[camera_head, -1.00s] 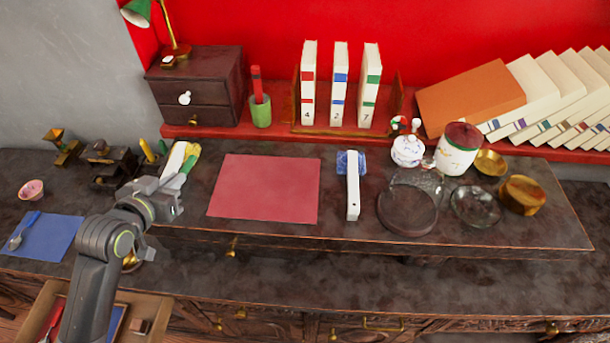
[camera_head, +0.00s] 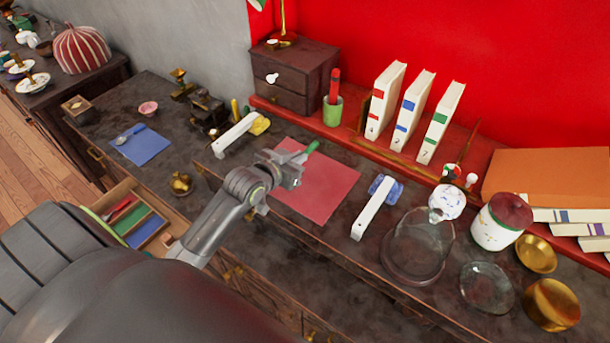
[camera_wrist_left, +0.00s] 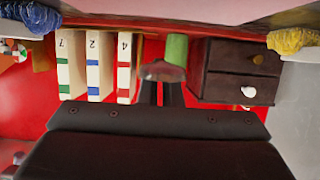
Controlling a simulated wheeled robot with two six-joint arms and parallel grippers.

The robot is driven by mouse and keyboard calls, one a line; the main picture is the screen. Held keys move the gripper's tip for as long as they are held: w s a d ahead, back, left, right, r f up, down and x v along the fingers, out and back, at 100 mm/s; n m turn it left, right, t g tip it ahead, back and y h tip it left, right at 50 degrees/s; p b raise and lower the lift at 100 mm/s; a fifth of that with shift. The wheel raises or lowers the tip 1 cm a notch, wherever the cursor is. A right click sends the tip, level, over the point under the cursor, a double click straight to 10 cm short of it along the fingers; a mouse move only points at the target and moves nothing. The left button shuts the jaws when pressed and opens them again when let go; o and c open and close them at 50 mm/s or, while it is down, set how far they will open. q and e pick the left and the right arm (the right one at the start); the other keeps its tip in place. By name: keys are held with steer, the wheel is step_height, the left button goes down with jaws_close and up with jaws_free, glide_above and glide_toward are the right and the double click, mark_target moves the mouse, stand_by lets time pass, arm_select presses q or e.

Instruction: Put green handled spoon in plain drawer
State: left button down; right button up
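My left gripper (camera_head: 290,167) is over the left part of the red mat (camera_head: 325,190). It is shut on the green-handled spoon (camera_head: 312,147), whose green handle sticks out beyond the fingers to the upper right. In the left wrist view a greyish rounded piece of it (camera_wrist_left: 160,71) shows between the fingertips. An open wooden drawer (camera_head: 120,189) with red, green and blue lining is at the lower left, partly hidden by my arm. I cannot tell which drawer is the plain one. My right gripper is out of view.
A glass dome (camera_head: 418,245) and jar (camera_head: 500,222) stand further right. A dark two-drawer box (camera_head: 292,75) and books (camera_head: 386,98) stand behind.

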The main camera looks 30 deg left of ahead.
arm_select(q)
step_height(320, 180, down, 2)
steer(key=shift+f, duration=2.15)
steer(key=shift+f, duration=0.1)
steer(key=c, duration=1.6)
jaws_free()
